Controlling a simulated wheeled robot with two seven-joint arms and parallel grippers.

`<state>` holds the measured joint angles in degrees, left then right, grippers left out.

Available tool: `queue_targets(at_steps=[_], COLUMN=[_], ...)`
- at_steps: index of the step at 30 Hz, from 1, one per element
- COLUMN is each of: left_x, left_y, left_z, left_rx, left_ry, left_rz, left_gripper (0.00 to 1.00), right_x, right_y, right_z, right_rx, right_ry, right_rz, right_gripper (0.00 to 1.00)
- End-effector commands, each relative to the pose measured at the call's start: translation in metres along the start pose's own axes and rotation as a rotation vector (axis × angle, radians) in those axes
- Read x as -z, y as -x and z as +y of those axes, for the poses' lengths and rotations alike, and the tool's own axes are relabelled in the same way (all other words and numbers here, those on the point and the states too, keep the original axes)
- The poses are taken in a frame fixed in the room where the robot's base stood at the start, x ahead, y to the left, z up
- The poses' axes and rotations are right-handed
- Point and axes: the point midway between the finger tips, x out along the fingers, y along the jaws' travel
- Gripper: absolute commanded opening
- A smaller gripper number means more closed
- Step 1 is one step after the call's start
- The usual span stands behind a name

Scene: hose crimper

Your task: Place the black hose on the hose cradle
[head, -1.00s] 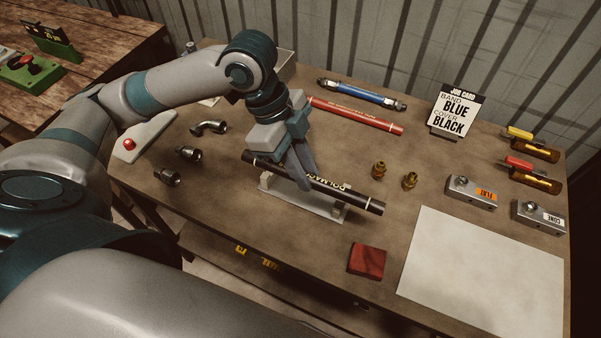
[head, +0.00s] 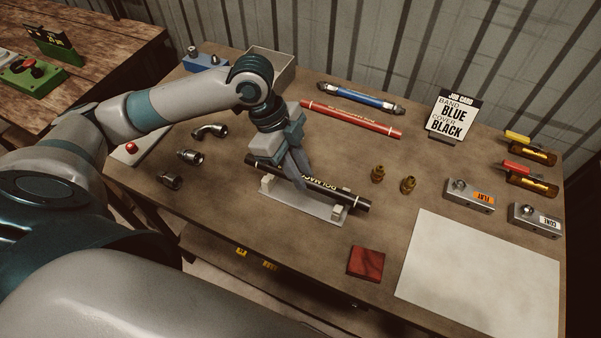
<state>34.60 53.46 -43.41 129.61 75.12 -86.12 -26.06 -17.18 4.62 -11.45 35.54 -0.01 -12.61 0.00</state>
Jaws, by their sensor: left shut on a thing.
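The black hose (head: 325,190) lies slantwise, with pale lettering and a light band near its right end. My left gripper (head: 299,178) comes down from above and is shut on the hose near its middle. The hose cradle (head: 300,205) is a pale plate with two small end posts, just below and in front of the hose. The hose runs along the far side of the posts in the picture; I cannot tell whether it touches them or hangs above. The fingers hide part of the hose. My right gripper is not in view.
Behind lie a red hose (head: 350,118) and a blue hose (head: 360,97). The job card (head: 453,115) reads band blue, cover black. Brass fittings (head: 377,174) stand right of the hose. Metal fittings (head: 190,156) lie left. A red block (head: 366,263) and white sheet (head: 480,275) are in front.

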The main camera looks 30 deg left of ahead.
Motion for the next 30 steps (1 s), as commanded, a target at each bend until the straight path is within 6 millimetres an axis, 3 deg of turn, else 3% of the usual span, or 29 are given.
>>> queue_targets(at_steps=[5,16,17,18,30], left_x=[-0.005,-0.006,-0.006,-0.006,-0.005], left_y=[-0.012,-0.015,-0.015,-0.015,-0.012], left_z=[0.000,0.000,0.000,0.000,0.000], left_rx=[-0.001,0.000,0.000,0.000,0.001], left_ry=[0.000,0.000,0.000,0.000,-0.001], left_rz=[0.000,0.000,0.000,0.000,0.000], left_gripper=[0.00,0.00,0.26,0.35,0.37], right_x=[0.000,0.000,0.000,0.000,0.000], right_y=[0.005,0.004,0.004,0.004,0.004], right_z=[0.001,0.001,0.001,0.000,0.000], right_rx=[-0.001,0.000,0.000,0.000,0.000], right_ry=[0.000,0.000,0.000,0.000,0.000], right_rz=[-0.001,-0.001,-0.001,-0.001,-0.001], right_gripper=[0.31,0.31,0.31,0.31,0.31])
